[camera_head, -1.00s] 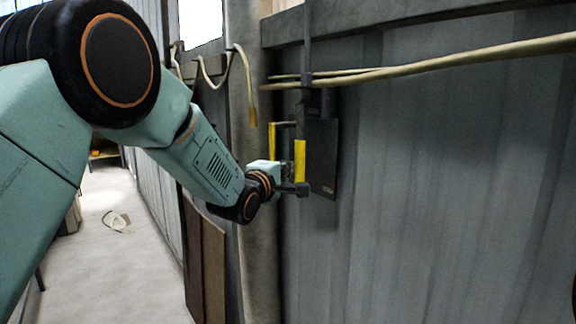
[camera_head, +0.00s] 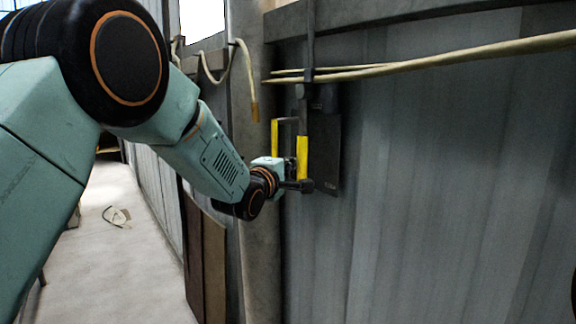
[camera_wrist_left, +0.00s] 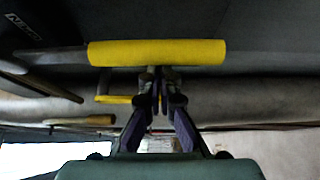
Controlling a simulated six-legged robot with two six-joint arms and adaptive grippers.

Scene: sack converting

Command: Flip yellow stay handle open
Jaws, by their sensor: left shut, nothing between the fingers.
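Two upright yellow grips show on a dark fixture at the wall. The nearer yellow handle (camera_head: 303,157) stands on a dark arm, and the other yellow grip (camera_head: 275,138) is to its left. In the left wrist view the nearer handle (camera_wrist_left: 200,52) lies across the upper middle, with the other grip (camera_wrist_left: 113,100) lower left. My left gripper (camera_wrist_left: 160,72) is shut and empty, its fingertips together right at the edge of the nearer handle. I cannot tell whether they touch it. In the head view the fingers are mostly hidden beside that handle. My right gripper is not in view.
A dark plate (camera_head: 327,150) backs the fixture on the grey corrugated wall (camera_head: 450,200). A pale cable (camera_head: 440,65) runs across above it, and a loose cable end (camera_head: 254,110) hangs to the left. Open floor (camera_head: 110,260) lies at the lower left.

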